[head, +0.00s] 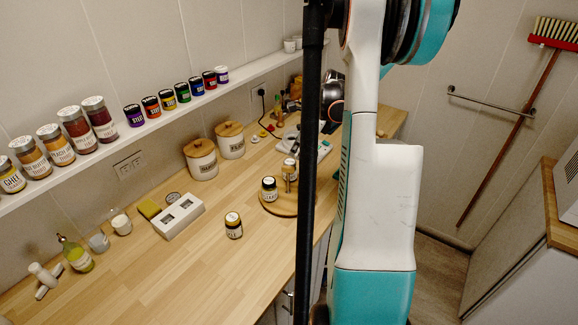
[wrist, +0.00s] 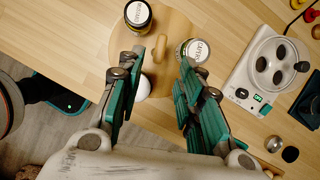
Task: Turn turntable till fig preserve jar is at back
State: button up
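The round wooden turntable (head: 277,208) stands on the counter, partly hidden behind my arm in the head view. In the wrist view the turntable (wrist: 172,22) lies under my gripper (wrist: 160,62), with an upright wooden knob (wrist: 160,47) near its middle. My gripper is open, its fingers on either side of the knob with gaps. A dark jar (wrist: 138,15) stands at the turntable's upper left, and a jar labelled capers (wrist: 194,48) at its right, by the right finger. A white round top (wrist: 143,88) shows partly behind the left finger. I cannot read which jar is fig preserve.
A white appliance (wrist: 268,70) stands right of the turntable. A loose jar (head: 233,226) and a white box with two windows (head: 178,217) are on the counter. Canisters (head: 202,160) stand by the wall. A shelf (head: 150,126) holds several jars.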

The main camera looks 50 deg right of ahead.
aim_at(289, 167)
jog(key=x, duration=0.9)
jog(key=shift+f+b, duration=0.1)
jog(key=shift+b, duration=0.3)
grip_shut()
